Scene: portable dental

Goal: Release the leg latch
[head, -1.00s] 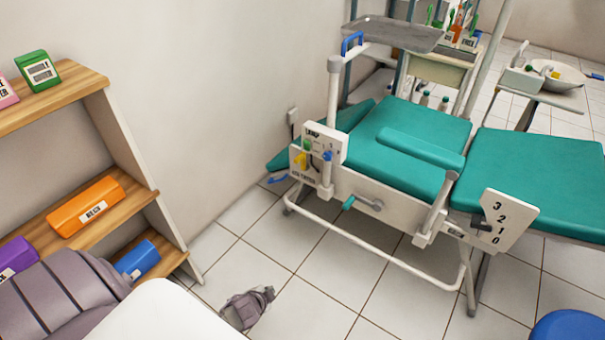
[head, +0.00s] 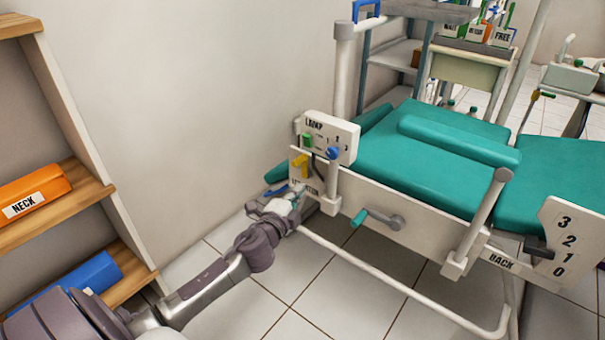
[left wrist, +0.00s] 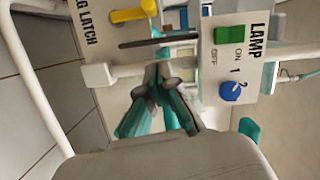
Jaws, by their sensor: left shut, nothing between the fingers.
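The leg latch is a yellow lever (head: 301,166) on the white panel at the near left end of the teal dental chair. In the left wrist view the yellow lever (left wrist: 134,14) is at the top, beside a label partly cut off that reads "G LATCH". My left gripper (head: 298,193) is just below the lever in the head view, pointing toward the panel. In the left wrist view its fingers (left wrist: 163,75) come together below the lever and look apart from it. The gripper is shut and empty. My right gripper does not show.
A lamp panel (head: 333,135) with a green switch and blue knob is beside the lever. A teal-handled crank (head: 359,218) and white frame bar (head: 400,282) are to the right. A wooden shelf (head: 85,190) with boxes stands left.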

